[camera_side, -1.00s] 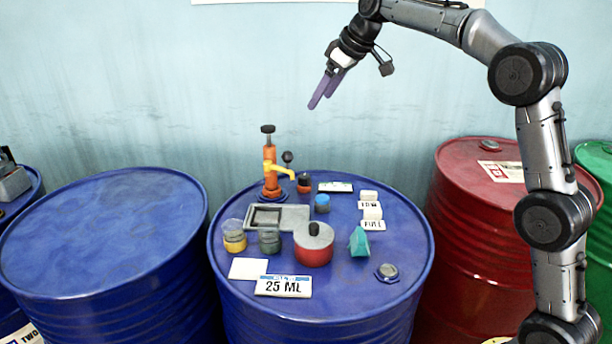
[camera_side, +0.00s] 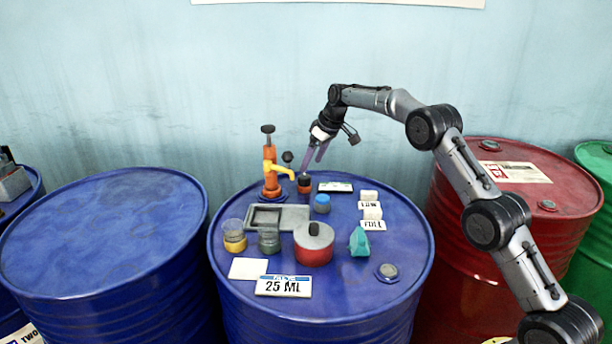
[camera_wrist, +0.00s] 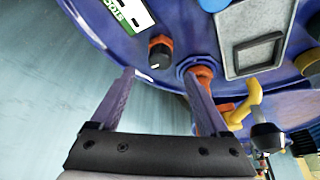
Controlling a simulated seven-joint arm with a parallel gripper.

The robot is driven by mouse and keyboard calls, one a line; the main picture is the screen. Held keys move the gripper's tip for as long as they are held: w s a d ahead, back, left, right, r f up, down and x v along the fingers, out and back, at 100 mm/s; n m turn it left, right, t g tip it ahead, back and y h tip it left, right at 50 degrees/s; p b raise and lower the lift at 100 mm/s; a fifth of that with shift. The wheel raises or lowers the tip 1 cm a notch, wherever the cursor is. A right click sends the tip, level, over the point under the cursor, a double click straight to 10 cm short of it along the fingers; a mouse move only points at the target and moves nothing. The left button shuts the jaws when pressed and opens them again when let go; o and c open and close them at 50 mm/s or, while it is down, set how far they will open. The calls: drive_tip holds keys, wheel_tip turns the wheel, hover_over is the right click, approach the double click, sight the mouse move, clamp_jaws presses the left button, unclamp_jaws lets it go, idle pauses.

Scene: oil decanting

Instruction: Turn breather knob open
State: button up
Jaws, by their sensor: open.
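The breather knob, a black cap with an orange base, stands on the blue drum top beside the orange pump. It shows in the side view (camera_side: 305,183) and in the wrist view (camera_wrist: 160,53). My gripper (camera_side: 312,164) is above and close to the knob, pointing down. In the wrist view my gripper (camera_wrist: 158,75) has its two purple fingers apart and empty, with the knob just beyond the gap between the tips. I cannot tell the exact gap to the knob.
The orange pump (camera_side: 270,165) with its yellow spout (camera_side: 282,171) stands close to the left of the knob. A blue-capped piece (camera_side: 322,203), a red pot (camera_side: 313,252), jars and cards crowd the blue drum (camera_side: 345,297). Air above the drum's right side is free.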

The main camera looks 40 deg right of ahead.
sight(305, 176)
drive_tip(key=x, duration=0.6)
drive_tip(key=shift+w+f, duration=0.15)
drive_tip(key=shift+f, duration=0.05)
clamp_jaws()
